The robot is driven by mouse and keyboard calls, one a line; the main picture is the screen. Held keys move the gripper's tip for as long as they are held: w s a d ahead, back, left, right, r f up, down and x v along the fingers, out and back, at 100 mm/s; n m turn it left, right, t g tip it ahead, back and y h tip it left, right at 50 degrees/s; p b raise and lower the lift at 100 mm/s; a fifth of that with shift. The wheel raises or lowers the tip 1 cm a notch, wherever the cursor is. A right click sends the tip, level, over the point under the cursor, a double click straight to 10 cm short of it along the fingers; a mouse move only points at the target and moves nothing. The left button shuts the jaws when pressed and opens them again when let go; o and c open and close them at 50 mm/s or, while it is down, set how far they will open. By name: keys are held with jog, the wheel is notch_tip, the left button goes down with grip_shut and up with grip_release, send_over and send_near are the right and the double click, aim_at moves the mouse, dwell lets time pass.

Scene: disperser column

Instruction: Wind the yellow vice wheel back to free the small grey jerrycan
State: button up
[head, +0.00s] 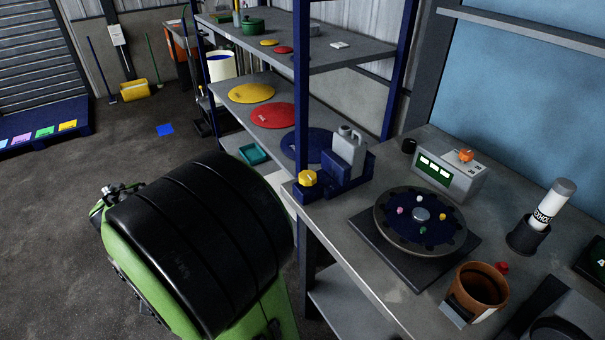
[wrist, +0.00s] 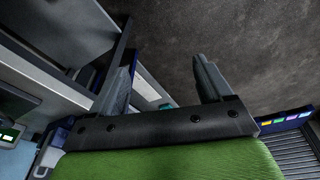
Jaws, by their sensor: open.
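The small grey jerrycan (head: 348,149) stands upright in the dark blue vice (head: 343,178) at the left end of the workbench. The yellow vice wheel (head: 308,180) is on the vice's left side, close to the blue shelf post. The jerrycan sits between the vice's jaws; I cannot tell how tightly. My gripper (wrist: 161,85) is open and empty in the wrist view, its two fingers apart over the floor and shelf side. In the head view my green and black arm stands left of the bench, apart from the wheel; the fingers cannot be made out there.
The workbench (head: 385,270) holds a round dark turntable (head: 420,221), a grey box with green displays (head: 450,176), a brown pot (head: 477,289) and a white bottle (head: 549,205). A blue-post shelf with coloured discs (head: 251,93) rises behind the vice. Open floor (head: 60,230) lies left.

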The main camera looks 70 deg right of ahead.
jog(key=d+f+m+g+h, duration=0.2)
jog(key=d+f+m, duration=0.2)
jog(key=d+f, duration=0.15)
jog(key=m+g+h+b, duration=0.3)
jog(key=m+g+h, duration=0.6)
jog(key=h, duration=0.2)
send_near(315, 173)
jog(key=x, duration=0.9)
jog(key=shift+d+f+b, duration=0.1)
jog(key=shift+d+b, duration=0.25)
jog(key=shift+w, duration=0.1)
jog(key=shift+c, duration=0.4)
jog(key=c, duration=0.9)
